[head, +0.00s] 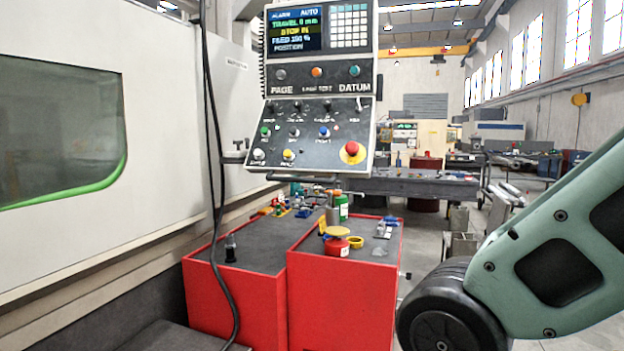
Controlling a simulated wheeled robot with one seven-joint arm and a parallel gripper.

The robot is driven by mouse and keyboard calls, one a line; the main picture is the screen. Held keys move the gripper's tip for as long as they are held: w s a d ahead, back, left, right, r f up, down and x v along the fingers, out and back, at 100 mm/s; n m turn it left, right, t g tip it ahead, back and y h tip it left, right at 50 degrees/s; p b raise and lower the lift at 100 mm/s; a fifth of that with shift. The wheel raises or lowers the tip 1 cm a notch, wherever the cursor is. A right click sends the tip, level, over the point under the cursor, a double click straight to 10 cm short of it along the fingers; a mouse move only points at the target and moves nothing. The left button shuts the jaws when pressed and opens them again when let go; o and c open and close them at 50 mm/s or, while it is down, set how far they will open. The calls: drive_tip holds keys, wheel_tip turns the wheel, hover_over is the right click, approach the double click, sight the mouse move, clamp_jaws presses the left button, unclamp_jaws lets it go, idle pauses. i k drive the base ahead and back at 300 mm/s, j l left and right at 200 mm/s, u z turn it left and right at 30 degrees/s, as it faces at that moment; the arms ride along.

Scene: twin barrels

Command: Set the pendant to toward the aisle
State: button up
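The pendant (316,130) is a grey control box at the upper middle of the head view. It carries a lit screen (295,30), a keypad, several small buttons and knobs, and a red emergency button (352,148) on a yellow ring. Its face is turned mostly toward me and it is slightly tilted. It hangs in front of the machine, beside a bracket at its lower left. My arm shows at the right edge, apart from the pendant. My gripper is outside the view.
Two red cabinets (345,310) stand below the pendant, with loose tools and containers on their dark tops. A black cable (214,180) hangs at the left, before the pale machine (170,110). A workbench (410,186) stands behind. Open floor shows right of the cabinets.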

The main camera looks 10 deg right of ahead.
sight(333, 37)
drive_tip(key=i+l+u, duration=0.1)
drive_tip(key=u, duration=0.35)
drive_tip(key=i+l+u, duration=0.1)
drive_tip(key=u, duration=0.35)
drive_tip(key=l+u, duration=0.2)
drive_tip(key=u, duration=0.25)
drive_tip(key=l+u, duration=0.3)
drive_tip(key=i+l+u, duration=0.1)
drive_tip(key=l+u, duration=0.2)
drive_tip(key=l, duration=1.3)
drive_tip(key=i+u, duration=0.05)
